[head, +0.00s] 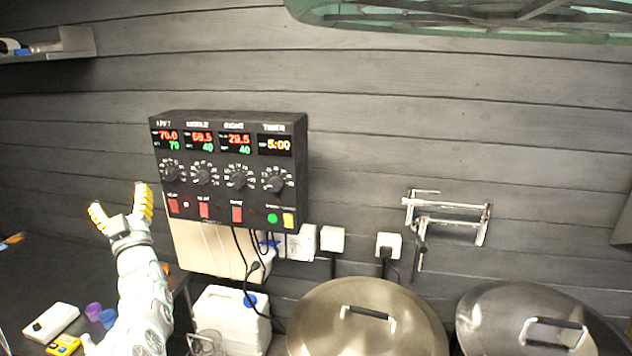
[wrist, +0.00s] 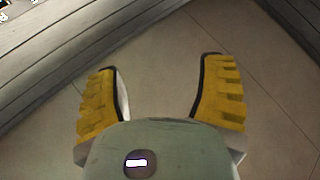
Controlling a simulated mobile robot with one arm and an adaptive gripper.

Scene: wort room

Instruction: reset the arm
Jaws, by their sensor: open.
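My gripper (head: 121,208) is raised at the left in the head view, beside the left edge of the black control panel (head: 235,170). Its two yellow-padded fingers point up and stand apart with nothing between them. In the wrist view my gripper (wrist: 160,90) also shows open and empty, with bare tan surface behind the fingers. The panel hangs on the grey plank wall, with lit displays, several dials and switches. My gripper appears clear of the panel, though the depth between them is hard to tell.
Two lidded metal pots (head: 366,325) (head: 540,325) stand at the lower right. A white canister (head: 232,318) stands below the panel. A dark worktop (head: 40,275) at the left holds small items, including a purple cup (head: 94,311). A metal bracket (head: 447,217) is on the wall.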

